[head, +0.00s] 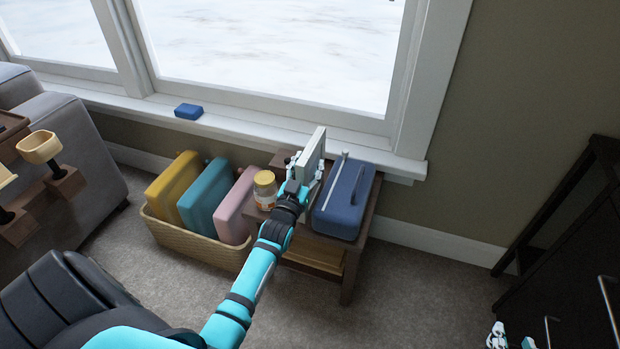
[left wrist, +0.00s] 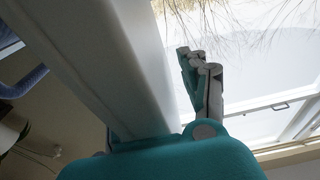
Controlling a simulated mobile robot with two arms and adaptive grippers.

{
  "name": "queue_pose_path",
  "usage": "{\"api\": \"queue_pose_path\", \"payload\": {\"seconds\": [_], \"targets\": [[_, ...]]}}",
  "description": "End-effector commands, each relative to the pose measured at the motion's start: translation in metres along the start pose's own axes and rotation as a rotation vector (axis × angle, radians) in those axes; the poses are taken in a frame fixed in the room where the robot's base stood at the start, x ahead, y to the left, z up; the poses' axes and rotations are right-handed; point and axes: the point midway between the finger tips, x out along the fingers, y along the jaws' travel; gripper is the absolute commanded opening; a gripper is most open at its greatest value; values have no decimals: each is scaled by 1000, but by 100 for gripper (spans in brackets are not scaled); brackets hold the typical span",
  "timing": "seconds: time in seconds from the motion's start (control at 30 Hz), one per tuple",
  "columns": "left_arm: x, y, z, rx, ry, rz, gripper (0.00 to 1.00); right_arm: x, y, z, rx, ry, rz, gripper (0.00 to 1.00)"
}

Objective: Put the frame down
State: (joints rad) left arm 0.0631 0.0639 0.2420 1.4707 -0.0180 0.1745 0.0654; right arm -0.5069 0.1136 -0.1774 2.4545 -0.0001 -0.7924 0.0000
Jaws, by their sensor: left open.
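The frame (head: 310,156) is a pale, thin slab standing upright and seen nearly edge-on, at the small side table (head: 348,290) under the window. Whether its lower edge touches the tabletop is hidden by my gripper. My left gripper (head: 303,178) is open at the frame. In the left wrist view the frame (left wrist: 120,65) is a large pale bar running beside one gripper finger (left wrist: 203,82); the other finger is mostly hidden. My right gripper (head: 498,337) is partly in view at the bottom right, too small to tell its state.
A jar with a yellow lid (head: 265,188) stands left of my gripper. A blue case (head: 345,200) stands close on the right. A basket (head: 190,242) with yellow, teal and pink cases is left of the table. A blue block (head: 188,111) lies on the windowsill.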

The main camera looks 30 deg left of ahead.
Motion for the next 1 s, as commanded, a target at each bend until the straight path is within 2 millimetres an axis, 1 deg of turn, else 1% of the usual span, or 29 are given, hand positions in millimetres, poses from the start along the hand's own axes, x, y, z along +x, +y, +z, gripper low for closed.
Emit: {"api": "queue_pose_path", "payload": {"seconds": [0.13, 0.47, 0.5, 1.0], "targets": [[0, 0, 0, 0, -1, 0, 44, 0, 0, 0, 0, -1, 0, 40], [0, 0, 0, 0, -1, 0, 1, 0, 0, 0, 0, -3, 0, 40], [0, 0, 0, 0, -1, 0, 0, 0, 0, 0, 0, -3, 0, 40], [0, 0, -2, 0, 4, 0, 0, 0, 0, 0, 0, -4, 0, 40]]}}
